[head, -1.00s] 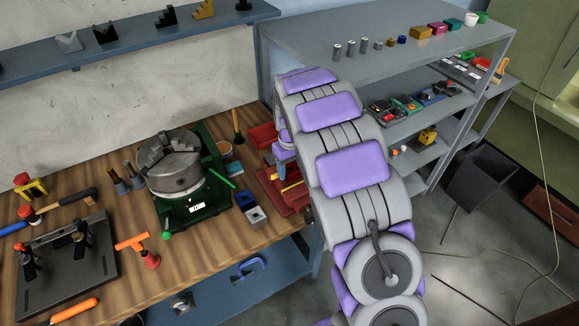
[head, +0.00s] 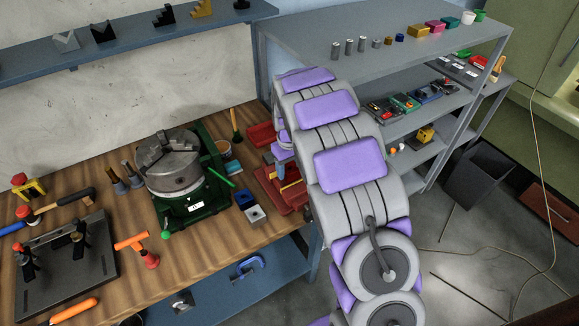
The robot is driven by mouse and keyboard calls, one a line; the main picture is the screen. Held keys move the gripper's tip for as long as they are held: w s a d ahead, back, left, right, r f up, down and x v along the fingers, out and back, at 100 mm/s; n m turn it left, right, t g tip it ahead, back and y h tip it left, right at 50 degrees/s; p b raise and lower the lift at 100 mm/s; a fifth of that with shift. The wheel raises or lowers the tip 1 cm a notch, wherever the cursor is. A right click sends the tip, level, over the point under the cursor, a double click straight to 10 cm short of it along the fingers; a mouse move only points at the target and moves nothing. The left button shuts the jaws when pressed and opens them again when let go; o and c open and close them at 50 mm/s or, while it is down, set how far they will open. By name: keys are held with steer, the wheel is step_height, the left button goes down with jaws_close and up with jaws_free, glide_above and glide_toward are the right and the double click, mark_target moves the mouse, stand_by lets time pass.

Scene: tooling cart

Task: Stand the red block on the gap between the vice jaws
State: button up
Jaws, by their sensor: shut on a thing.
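The red vice (head: 291,203) sits at the right end of the wooden bench, partly hidden by my arm. A yellow bar-like piece shows in the middle of it. My gripper (head: 283,156) is low over the vice, small and mostly hidden behind my own arm links. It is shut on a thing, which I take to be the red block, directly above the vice. The block's outline cannot be told apart from the red vice, and its tilt is not clear. The gap between the jaws is hidden, so contact with it cannot be told.
A green-based chuck (head: 175,165) stands left of the vice. A blue block (head: 245,197) and a grey block (head: 254,214) lie between them. A red bin (head: 262,134) stands behind the vice. A grey shelf unit (head: 350,35) rises behind my arm.

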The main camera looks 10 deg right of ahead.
steer(key=shift+a+f, duration=0.2)
steer(key=shift+f, duration=0.9)
stand_by(1.5)
steer(key=o, duration=1.3)
steer(key=shift+o, duration=0.4)
steer(key=shift+o, duration=0.8)
steer(key=shift+r, duration=0.1)
steer(key=shift+r+p, duration=1.35)
steer(key=shift+r, duration=1.6)
